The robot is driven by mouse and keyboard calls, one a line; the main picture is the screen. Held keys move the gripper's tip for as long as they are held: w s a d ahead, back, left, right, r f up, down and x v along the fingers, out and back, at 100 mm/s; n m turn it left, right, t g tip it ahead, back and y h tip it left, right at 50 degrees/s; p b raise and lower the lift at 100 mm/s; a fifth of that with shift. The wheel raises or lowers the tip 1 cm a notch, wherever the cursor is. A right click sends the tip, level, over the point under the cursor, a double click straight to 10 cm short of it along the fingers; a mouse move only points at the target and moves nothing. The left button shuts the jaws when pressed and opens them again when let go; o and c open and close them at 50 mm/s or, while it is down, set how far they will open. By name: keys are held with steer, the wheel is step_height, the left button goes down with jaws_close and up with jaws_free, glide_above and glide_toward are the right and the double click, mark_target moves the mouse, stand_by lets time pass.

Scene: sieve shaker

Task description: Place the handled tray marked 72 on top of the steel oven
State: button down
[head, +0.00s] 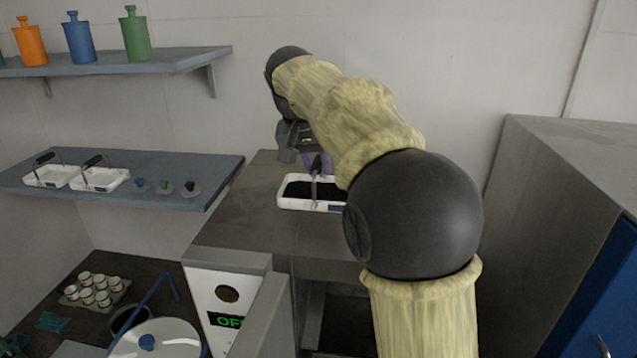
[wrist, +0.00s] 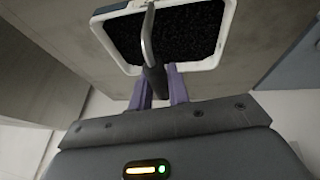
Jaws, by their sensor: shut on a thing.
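A white handled tray with dark granular contents (head: 291,204) is over the top of the steel oven (head: 225,237). I cannot tell whether its base touches the steel. A small dark label shows on its front, but I cannot read a number. My gripper (head: 317,163) is shut on the tray's handle, its purple fingers on either side of the dark grip. In the wrist view, my gripper (wrist: 158,82) holds that handle (wrist: 147,40), and the tray (wrist: 228,22) looks about level with the oven top. My arm hides the tray's right end in the head view.
Two other white handled trays (head: 100,180) and several small knobbed pieces sit on the lower shelf (head: 180,165) at left. Bottles stand on the upper shelf (head: 170,60). The oven front shows a green OFF display (head: 228,320). A tall grey cabinet (head: 560,190) stands at right.

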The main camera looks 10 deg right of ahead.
mark_target(321, 193)
steer(key=shift+f+p, duration=0.35)
steer(key=shift+f, duration=1.7)
steer(key=shift+f, duration=0.2)
steer(key=c, duration=1.3)
jaws_free()
steer(key=shift+c, duration=0.2)
steer(key=shift+r, duration=0.2)
steer(key=b+v, duration=0.1)
steer(key=v, duration=1.1)
